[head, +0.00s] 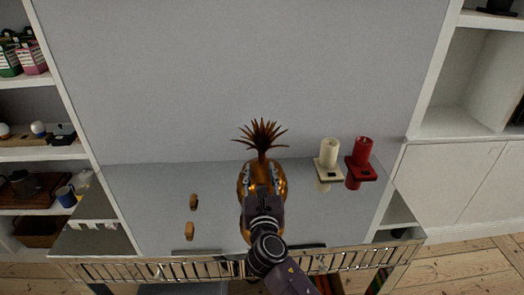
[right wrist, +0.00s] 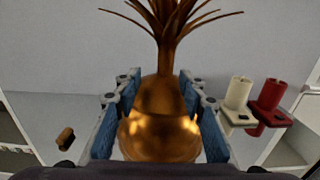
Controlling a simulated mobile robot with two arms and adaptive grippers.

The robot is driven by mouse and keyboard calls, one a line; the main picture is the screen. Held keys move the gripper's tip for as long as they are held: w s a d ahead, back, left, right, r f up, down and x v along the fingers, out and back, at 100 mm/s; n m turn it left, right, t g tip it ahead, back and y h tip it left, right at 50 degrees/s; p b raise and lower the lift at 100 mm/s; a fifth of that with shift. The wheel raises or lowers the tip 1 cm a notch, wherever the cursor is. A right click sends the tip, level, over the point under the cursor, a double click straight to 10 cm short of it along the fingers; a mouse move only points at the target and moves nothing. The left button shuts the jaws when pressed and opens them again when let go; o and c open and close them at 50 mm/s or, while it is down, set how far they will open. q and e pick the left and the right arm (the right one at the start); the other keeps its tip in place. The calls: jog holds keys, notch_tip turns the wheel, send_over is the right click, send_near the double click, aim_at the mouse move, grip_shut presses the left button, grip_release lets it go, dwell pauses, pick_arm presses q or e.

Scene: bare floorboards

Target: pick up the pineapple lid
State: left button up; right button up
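The golden pineapple (head: 280,182) stands on a grey shelf top, with its brown leafy crown (head: 263,137) pointing to the back. In the right wrist view its shiny rounded top, the lid (right wrist: 160,95), narrows to a stem under the leaves. My right gripper (head: 262,180) is over the pineapple, with its blue-padded fingers (right wrist: 160,88) spread on either side of the lid. Narrow gaps seem to show near the fingertips; contact is unclear. The lower front of the pineapple is hidden behind my gripper. My left gripper is not in view.
A cream holder (head: 328,160) and a red holder (head: 361,162) stand to the right on the same surface. Two small brown pieces (head: 194,202) lie to the left. A metal grille edge (head: 350,259) runs along the front. A grey panel (head: 250,60) rises behind.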

aim_at(263, 161)
jog(key=w, duration=0.2)
jog(key=w+d, duration=0.1)
jog(key=w, duration=0.1)
jog(key=shift+r+p, duration=0.2)
jog(key=shift+p, duration=0.2)
jog(key=shift+w+a, duration=0.1)
jog(key=shift+w, duration=0.7)
jog(key=c, duration=0.6)
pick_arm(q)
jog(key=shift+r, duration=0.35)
pick_arm(e)
grip_shut()
